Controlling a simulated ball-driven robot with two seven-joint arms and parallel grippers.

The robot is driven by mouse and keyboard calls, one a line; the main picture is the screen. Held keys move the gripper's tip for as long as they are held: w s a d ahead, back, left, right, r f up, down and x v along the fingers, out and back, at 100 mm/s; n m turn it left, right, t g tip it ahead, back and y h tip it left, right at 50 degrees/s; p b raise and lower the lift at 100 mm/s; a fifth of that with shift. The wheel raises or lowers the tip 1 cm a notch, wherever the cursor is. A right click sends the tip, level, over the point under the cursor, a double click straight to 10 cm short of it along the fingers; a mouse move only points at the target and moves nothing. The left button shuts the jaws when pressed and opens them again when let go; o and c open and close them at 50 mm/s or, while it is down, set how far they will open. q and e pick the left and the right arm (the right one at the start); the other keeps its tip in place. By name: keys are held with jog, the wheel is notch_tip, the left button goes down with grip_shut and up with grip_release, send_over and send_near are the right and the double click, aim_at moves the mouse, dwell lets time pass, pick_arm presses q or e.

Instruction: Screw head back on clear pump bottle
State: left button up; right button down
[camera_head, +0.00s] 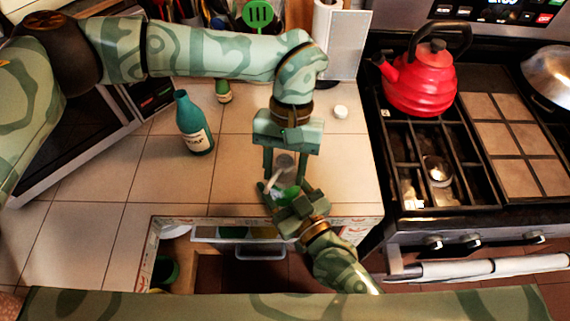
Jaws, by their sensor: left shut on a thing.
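My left gripper (286,174) points down over the counter, its two fingers around a whitish pump head (276,182). Just below it, the clear pump bottle shows as a small patch with green contents (289,193), mostly hidden by the grippers. My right gripper (283,192) reaches in from the lower right, with its fingers close around the bottle. I cannot tell how firmly it grips, or whether the head touches the bottle's neck.
A teal soap bottle (194,125) stands to the left on the tiled counter (110,190). A small white round thing (340,111) lies to the right. An open drawer (240,234) is below the counter edge. A red kettle (420,85) sits on the stove at right.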

aim_at(281, 164)
pick_arm(q)
jog(key=m+y, duration=0.1)
jog(key=m, duration=0.2)
jog(key=shift+a, duration=0.1)
jog(key=o, duration=1)
jog(key=shift+c, duration=0.2)
jog(key=shift+r, duration=2.25)
